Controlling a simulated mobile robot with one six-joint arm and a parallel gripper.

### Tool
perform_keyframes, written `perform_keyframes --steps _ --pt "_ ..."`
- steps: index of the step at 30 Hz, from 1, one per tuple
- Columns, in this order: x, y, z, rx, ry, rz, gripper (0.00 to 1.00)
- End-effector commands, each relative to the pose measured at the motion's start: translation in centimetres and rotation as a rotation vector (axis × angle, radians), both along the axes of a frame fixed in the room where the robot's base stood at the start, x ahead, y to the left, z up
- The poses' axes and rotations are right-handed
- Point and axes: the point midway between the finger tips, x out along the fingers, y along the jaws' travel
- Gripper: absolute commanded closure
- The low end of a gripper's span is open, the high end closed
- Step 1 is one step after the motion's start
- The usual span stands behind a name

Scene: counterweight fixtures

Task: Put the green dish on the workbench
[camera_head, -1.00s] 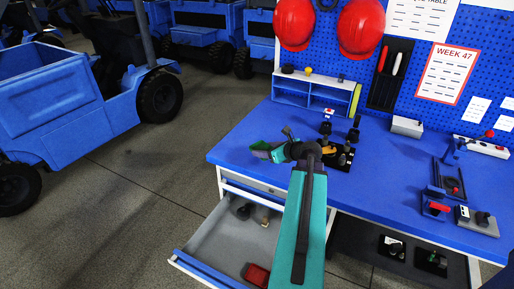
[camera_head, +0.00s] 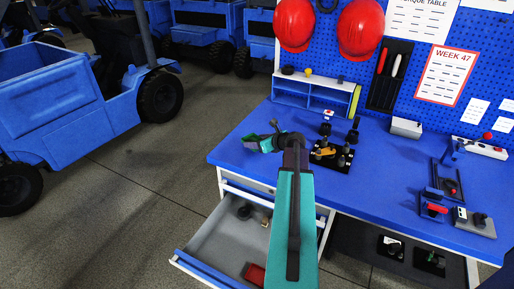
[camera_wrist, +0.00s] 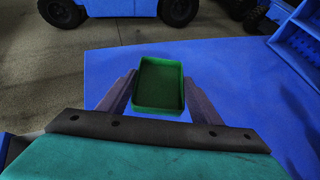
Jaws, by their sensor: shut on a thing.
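The green dish (camera_wrist: 158,111) is a small rectangular tray with raised walls. In the wrist view it sits between the two fingers of my gripper (camera_wrist: 160,98), which is shut on it. The inside of the dish looks empty. The blue top of the workbench (camera_wrist: 235,75) lies below it. In the head view my gripper (camera_head: 262,143) is over the left part of the workbench (camera_head: 390,170), and the dish shows only as a small green patch there. I cannot tell the exact gap between dish and bench top.
A black block with small fittings (camera_head: 332,157) stands just right of my gripper. A blue shelf (camera_head: 312,95) is behind. Clamps and fixtures (camera_head: 435,208) stand at the right. An open drawer (camera_head: 190,256) juts out below. The bench's left corner area is clear.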

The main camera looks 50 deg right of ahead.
Motion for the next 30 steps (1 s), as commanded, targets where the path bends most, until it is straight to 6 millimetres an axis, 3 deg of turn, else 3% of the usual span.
perform_keyframes --steps 7,18,30 --pt "0.0 0.0 -0.3 0.002 0.000 -0.001 0.71" --pt "0.0 -0.1 -3.2 0.001 0.000 -0.002 0.71" --pt "-0.1 -0.1 -3.5 0.000 -0.001 -0.001 0.71"
